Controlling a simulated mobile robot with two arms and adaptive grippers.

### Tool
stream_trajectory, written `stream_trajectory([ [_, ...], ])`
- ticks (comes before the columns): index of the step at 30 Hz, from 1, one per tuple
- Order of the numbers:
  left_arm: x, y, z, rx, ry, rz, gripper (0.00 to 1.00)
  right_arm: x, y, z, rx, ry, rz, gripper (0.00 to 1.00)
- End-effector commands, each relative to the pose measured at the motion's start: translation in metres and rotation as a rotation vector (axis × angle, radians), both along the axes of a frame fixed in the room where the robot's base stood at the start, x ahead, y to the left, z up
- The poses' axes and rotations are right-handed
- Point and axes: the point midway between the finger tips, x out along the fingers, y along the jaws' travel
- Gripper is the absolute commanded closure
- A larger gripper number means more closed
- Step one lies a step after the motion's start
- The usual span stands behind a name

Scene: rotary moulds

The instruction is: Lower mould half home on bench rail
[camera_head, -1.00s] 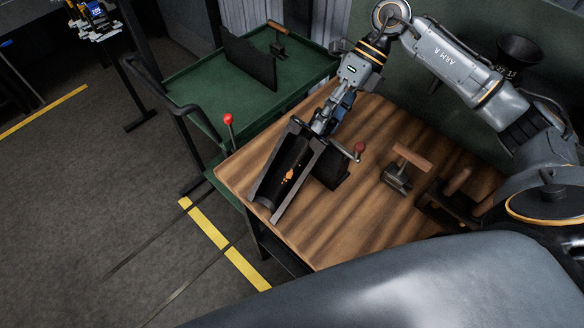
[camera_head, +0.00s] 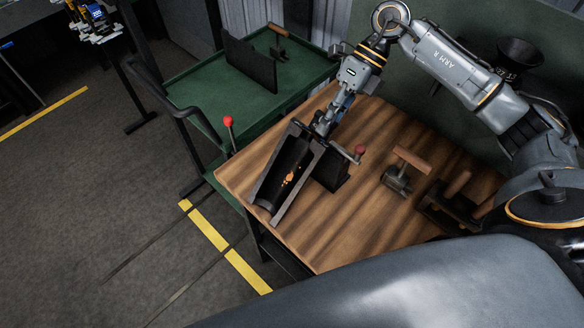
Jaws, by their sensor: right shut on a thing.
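The mould half (camera_head: 268,190) is a dark, open trough with orange marks inside its hollow. It lies slanted at the left end of the wooden bench (camera_head: 330,235), its hollow facing up. My right gripper (camera_head: 323,124) is shut on its far upper end, and the fingertips are partly hidden there. A dark block (camera_head: 331,172) with a red-knobbed lever (camera_head: 359,151) stands right beside the mould's right side. The bench rail is not clearly visible under the mould, and I cannot tell whether the mould is fully seated. My left gripper is not in view.
Wooden-handled tools (camera_head: 398,178) stand on the right of the bench. Behind is a green cart (camera_head: 215,92) with an upright dark plate (camera_head: 250,62). A red-knobbed lever (camera_head: 229,122) rises at the bench's left corner. The bench front middle is clear.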

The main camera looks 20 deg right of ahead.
Motion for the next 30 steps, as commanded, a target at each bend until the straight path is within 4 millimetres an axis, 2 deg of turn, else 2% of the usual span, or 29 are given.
stream_trajectory([
  [30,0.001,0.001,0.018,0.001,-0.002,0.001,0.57,0.003,0.000,0.032,0.007,-0.012,-0.003,1.00],
])
